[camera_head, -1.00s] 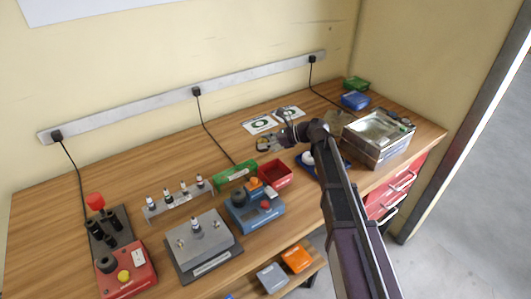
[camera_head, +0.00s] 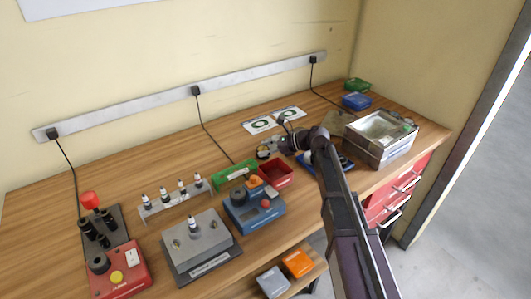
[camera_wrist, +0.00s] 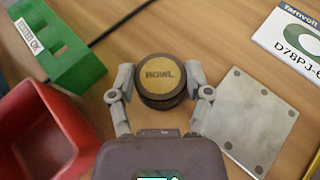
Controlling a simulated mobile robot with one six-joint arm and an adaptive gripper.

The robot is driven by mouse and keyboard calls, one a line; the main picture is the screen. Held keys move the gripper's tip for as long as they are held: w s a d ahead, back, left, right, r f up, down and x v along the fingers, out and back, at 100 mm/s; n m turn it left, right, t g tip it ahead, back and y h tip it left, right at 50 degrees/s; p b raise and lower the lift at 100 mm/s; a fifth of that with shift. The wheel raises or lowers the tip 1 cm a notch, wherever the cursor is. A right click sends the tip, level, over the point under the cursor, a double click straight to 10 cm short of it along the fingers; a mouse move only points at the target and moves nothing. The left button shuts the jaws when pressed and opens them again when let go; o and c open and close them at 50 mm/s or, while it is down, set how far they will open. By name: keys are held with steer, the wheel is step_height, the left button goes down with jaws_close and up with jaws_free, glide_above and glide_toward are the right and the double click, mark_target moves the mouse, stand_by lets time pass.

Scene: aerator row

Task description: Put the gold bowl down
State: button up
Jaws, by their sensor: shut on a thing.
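The gold bowl (camera_wrist: 160,76) is a round dark-rimmed piece with a gold top face marked "BOWL". In the wrist view it sits between the two fingertips of my gripper (camera_wrist: 161,88), which is shut on it. In the head view the bowl (camera_head: 263,152) shows small at the end of my gripper (camera_head: 271,149), over the back middle of the wooden bench. The bowl looks level and close to the bench top. I cannot tell whether its underside touches the wood.
A grey square plate (camera_wrist: 246,118) lies just right of the bowl. A red bin (camera_wrist: 38,130) and a green holder (camera_wrist: 58,45) stand to the left. A white printed card (camera_wrist: 292,45) lies at upper right. Bare wood shows beyond the bowl, crossed by a black cable (camera_wrist: 122,22).

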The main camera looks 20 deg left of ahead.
steer(key=shift+f, duration=0.15)
steer(key=o, duration=1.1)
steer(key=shift+o, duration=0.2)
steer(key=shift+r, duration=0.2)
steer(key=shift+d+r+p, duration=0.3)
steer(key=shift+d+p, duration=0.05)
steer(key=shift+d, duration=0.25)
steer(key=p+v, duration=0.4)
steer(key=v, duration=0.6)
steer(key=shift+w+d+r, duration=0.1)
steer(key=shift+d, duration=0.25)
